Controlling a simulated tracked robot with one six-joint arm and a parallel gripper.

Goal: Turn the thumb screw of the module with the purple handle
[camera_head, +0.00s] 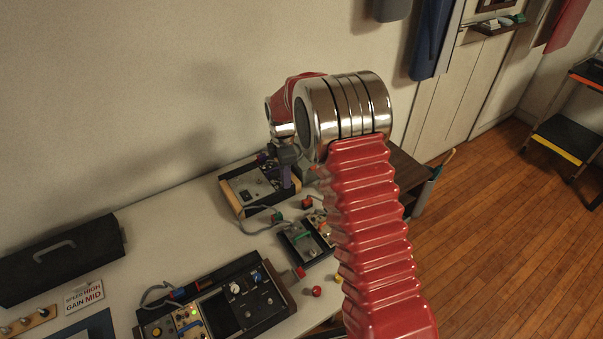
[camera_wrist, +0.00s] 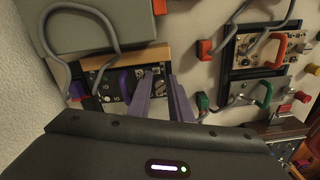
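The module with the purple handle (camera_wrist: 123,86) lies left of centre in the wrist view, a dark panel beside a wooden strip. A small metal knob that looks like its thumb screw (camera_wrist: 158,86) shows between my fingertips. My gripper (camera_wrist: 160,76) is open, its two purple-grey fingers apart over the right part of this panel. I cannot tell whether either finger touches the knob. In the head view my gripper (camera_head: 285,176) points down over the right side of the wood-sided rack (camera_head: 236,199); my fingers and wrist hide part of it.
Modules with a green handle (camera_wrist: 264,94) and a red handle (camera_wrist: 281,46) lie to the right in the wrist view. Grey cables loop nearby. A grey box (camera_wrist: 100,27) borders the panel. A larger control console (camera_head: 225,310) and a black case (camera_head: 60,259) stand on the white bench.

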